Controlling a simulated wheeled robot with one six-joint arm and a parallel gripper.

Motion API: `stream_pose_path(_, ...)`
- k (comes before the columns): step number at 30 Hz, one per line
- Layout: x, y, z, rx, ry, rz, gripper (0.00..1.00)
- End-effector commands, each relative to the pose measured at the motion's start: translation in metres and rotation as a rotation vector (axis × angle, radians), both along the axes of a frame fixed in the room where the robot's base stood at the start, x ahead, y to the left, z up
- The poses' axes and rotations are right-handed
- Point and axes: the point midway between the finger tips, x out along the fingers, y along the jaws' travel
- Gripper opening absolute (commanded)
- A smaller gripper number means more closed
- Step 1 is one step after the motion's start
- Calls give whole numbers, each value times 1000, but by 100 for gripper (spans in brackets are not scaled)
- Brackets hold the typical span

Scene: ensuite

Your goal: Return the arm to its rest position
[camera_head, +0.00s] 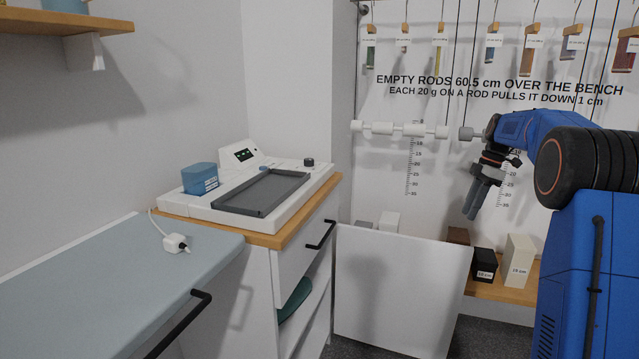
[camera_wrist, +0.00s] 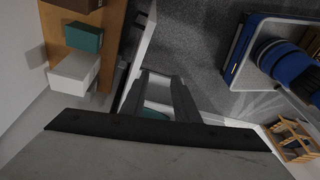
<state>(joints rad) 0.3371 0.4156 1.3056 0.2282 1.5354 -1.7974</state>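My blue arm (camera_head: 545,128) is raised at the right of the head view, bent at the elbow. My gripper (camera_head: 471,213) hangs from it, pointing down and slightly left, in front of the wall scale and above the low wooden bench. In the wrist view my gripper (camera_wrist: 161,78) shows two grey fingers with a gap between them. Nothing is held in the gap; the floor and a teal thing (camera_wrist: 156,113) show through it from farther off.
A white panel (camera_head: 400,290) stands below and left of my gripper. The wooden bench (camera_head: 505,291) holds several blocks. Hanging rods and labelled samples are behind my arm. A cabinet with a grey tray (camera_head: 262,190) stands at left. Floor (camera_wrist: 210,65) is open below.

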Motion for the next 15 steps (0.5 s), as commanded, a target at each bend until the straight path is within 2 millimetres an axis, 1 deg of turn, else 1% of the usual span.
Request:
stream_pose_path(1, -12, 11, 9, -12, -2, -31, 28)
stream_pose_path(6, -52, 40, 30, -47, -3, -166, 28)
stream_pose_path(11, -91, 66, 44, -75, -9, -291, 28)
stream_pose_path(15, -128, 87, 52, -94, -20, -403, 28)
